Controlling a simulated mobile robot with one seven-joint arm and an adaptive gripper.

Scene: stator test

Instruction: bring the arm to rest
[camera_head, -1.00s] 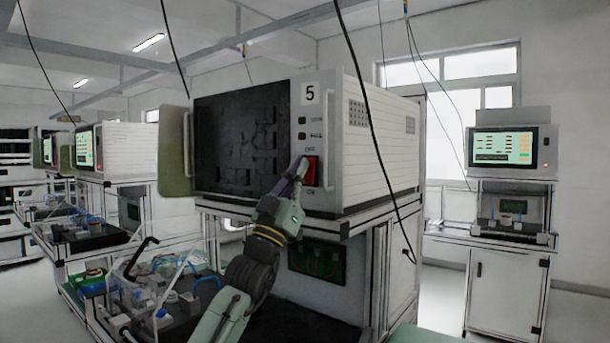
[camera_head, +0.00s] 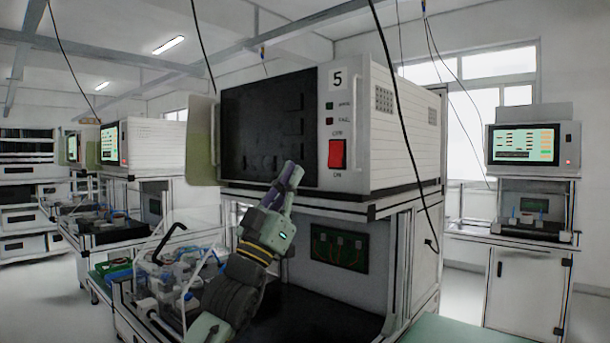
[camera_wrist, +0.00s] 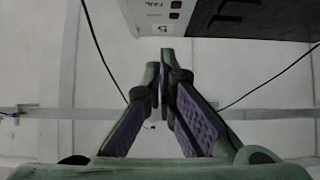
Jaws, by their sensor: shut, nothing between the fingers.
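My gripper (camera_head: 289,175) is shut and empty. In the head view it points up in front of the lower edge of the tester marked 5 (camera_head: 405,150), left of and below its red switch (camera_head: 338,153). Whether the fingertips touch the tester cannot be told.
A workbench with clear fixtures and tubing (camera_head: 165,275) stands at the lower left, close to my arm. A black cable (camera_head: 408,130) hangs in front of the tester. Another station with a lit screen (camera_head: 524,144) is at the right. More testers stand at the left.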

